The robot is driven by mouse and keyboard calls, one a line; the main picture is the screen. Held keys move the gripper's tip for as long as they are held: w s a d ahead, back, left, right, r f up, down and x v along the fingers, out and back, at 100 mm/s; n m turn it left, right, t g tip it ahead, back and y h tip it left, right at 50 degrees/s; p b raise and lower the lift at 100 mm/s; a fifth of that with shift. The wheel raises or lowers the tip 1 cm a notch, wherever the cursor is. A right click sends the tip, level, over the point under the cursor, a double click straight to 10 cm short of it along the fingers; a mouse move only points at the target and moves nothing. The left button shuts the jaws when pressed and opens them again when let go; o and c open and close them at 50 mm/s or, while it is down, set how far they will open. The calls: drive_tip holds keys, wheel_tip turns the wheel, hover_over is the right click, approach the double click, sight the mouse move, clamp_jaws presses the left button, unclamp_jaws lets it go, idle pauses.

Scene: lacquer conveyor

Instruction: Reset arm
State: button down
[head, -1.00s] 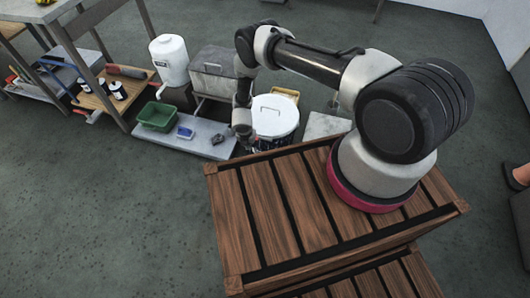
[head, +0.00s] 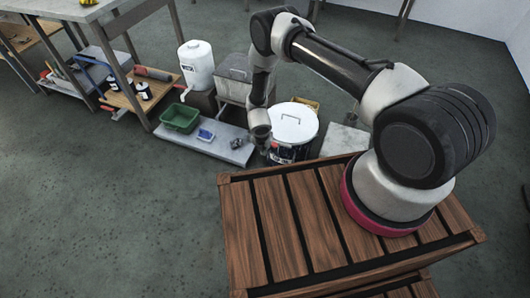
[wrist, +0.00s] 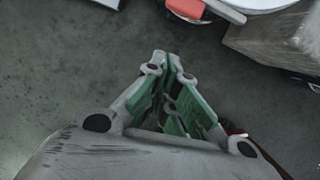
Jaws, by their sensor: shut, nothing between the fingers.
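My gripper (wrist: 168,62) is shut and empty in the wrist view, its green-padded fingers meeting at the tips over bare grey floor. In the head view my arm reaches out to the left, bends at a raised elbow and hangs its wrist down in front of the grey bin and left of the white-lidded bucket (head: 293,122). The fingers are too small and dark there to make out. No object is held.
A low grey slab carries a green tray (head: 181,118) and a blue-and-white item (head: 205,136). A white jug (head: 196,66) and a grey lidded bin (head: 235,76) stand behind. A metal-legged table stands at the left. The floor at lower left is clear.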

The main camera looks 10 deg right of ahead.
drive_tip(key=v, duration=0.3)
